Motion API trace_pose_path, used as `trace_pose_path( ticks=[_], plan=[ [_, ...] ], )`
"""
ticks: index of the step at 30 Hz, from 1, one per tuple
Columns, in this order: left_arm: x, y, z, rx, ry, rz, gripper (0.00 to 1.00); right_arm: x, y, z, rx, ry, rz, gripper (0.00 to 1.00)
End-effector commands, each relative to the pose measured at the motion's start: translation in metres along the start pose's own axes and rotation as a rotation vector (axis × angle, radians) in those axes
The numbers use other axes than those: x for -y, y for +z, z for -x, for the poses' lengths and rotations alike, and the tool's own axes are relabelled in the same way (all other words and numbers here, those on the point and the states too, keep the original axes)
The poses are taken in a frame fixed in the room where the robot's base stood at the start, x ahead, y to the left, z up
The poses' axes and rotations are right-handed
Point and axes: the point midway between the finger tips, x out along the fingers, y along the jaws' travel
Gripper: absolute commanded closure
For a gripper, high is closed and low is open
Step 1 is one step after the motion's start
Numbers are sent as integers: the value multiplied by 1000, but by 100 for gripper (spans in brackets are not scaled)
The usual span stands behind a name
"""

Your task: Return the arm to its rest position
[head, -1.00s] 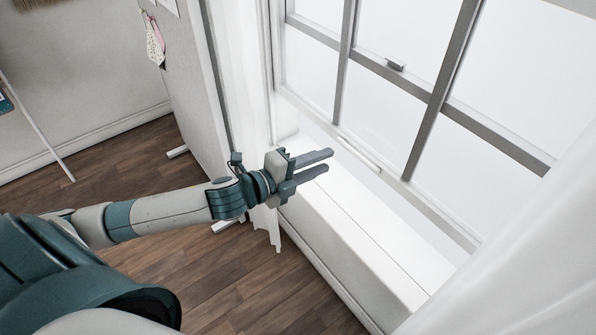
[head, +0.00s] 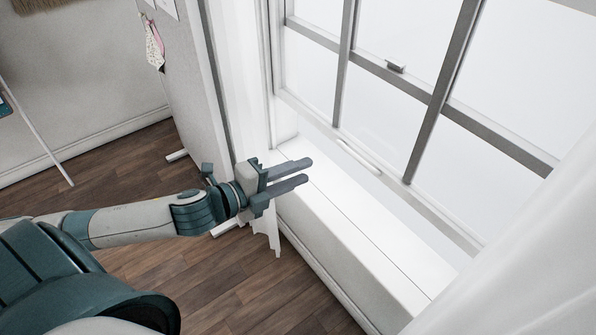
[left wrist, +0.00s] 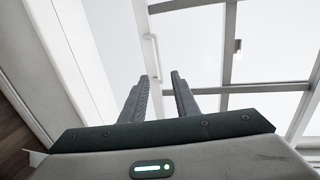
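My left arm (head: 135,222) reaches in from the left in the head view. My left gripper (head: 308,171) is over the white window sill, with its two grey fingers apart and nothing between them. In the left wrist view the fingers (left wrist: 162,80) also stand apart, with a clear gap and the bright window beyond. My right gripper is not in view.
The window (head: 412,130) with grey bars rises behind the white sill (head: 350,215). A white curtain (head: 530,255) hangs at the right. A pale panel (head: 180,90) on feet stands at the left of the gripper. The wooden floor (head: 260,285) is bare.

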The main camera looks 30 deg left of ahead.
Motion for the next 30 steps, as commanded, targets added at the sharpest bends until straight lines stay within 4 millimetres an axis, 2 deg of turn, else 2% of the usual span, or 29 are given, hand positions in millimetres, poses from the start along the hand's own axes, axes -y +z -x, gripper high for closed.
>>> trace_pose_path(
  ticks=[8,11,14,16,20,23,27,29,30],
  plan=[
    [-1,1,-1,2,1,3,72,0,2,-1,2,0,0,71],
    [-7,4,-3,12,8,23,72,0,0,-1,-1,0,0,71],
    [-22,13,-10,38,23,74,72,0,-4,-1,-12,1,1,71],
    [-40,22,-16,66,41,131,72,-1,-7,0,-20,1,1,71],
    [-92,41,-29,143,90,285,72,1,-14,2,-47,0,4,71],
    [-146,53,-36,216,137,437,72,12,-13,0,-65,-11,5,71],
    [-233,56,-37,328,212,667,72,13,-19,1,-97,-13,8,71],
    [-271,52,-33,375,244,763,72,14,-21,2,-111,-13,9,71],
    [-296,46,-30,406,266,826,72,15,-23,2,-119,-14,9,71]
  ],
)
